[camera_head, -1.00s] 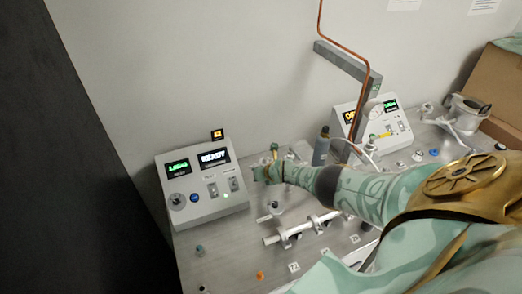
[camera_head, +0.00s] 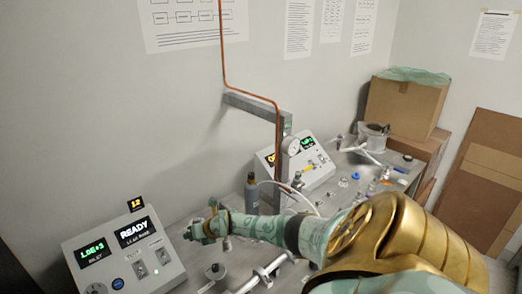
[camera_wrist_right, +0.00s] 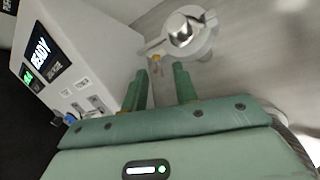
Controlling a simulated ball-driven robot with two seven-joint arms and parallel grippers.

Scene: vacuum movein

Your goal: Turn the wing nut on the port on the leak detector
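The leak detector looks to be the grey sloped box (camera_head: 125,255) with a READY display, at the lower left of the head view. Its panel also shows at the left of the right wrist view (camera_wrist_right: 75,50). My right gripper (camera_head: 204,229) is beside it, above the bench. In the right wrist view its two green fingers (camera_wrist_right: 160,80) are apart with nothing between them. Beyond the fingertips is a round metal fitting (camera_wrist_right: 183,30) with a clamp-like ring and a small yellowish piece (camera_wrist_right: 155,58). I cannot tell if this piece is the wing nut. My left gripper is out of view.
A second display box (camera_head: 305,165) stands farther back on the bench, near a post with a copper pipe (camera_head: 275,130). A dark bottle (camera_head: 251,192) stands behind my right arm. A white tube rig (camera_head: 262,275) lies in front. Cardboard boxes (camera_head: 400,105) are at the back right.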

